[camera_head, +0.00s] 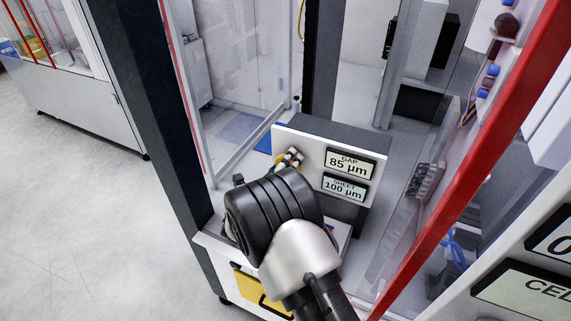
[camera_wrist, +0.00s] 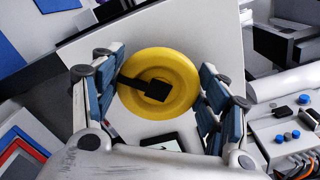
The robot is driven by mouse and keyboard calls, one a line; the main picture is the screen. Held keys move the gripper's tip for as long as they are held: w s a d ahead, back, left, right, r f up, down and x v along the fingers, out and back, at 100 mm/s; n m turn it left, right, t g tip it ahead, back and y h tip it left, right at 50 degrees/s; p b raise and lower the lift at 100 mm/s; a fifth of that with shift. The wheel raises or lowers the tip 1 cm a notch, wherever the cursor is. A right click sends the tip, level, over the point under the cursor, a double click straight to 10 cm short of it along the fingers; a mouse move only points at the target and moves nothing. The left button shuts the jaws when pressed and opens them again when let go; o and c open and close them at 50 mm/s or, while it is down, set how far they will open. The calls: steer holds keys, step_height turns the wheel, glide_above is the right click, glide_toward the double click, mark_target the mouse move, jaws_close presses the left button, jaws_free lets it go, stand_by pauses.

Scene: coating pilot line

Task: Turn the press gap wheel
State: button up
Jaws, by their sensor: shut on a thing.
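The press gap wheel is a yellow disc with a dark hub and arm, seen face-on in the wrist view (camera_wrist: 183,70). It sits on a white panel (camera_wrist: 90,45). My gripper (camera_wrist: 160,92) has its two blue-padded fingers on the left and right rims of the wheel and is shut on it. In the head view my gripper (camera_head: 290,160) reaches the panel, and only a sliver of yellow shows behind it. Displays beside it read GAP 85 µm (camera_head: 350,164) and SHEET 100 µm (camera_head: 345,188).
A dark post (camera_head: 150,120) and a clear pane (camera_head: 240,80) stand to the left of my arm. A red frame bar (camera_head: 470,160) slants along the right. The wrist view shows a box with blue knobs (camera_wrist: 287,136) at right.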

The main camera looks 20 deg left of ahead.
stand_by(0.3)
steer(key=o, duration=1.1)
steer(key=s, duration=0.8)
steer(key=s+a, duration=0.1)
steer(key=s, duration=0.3)
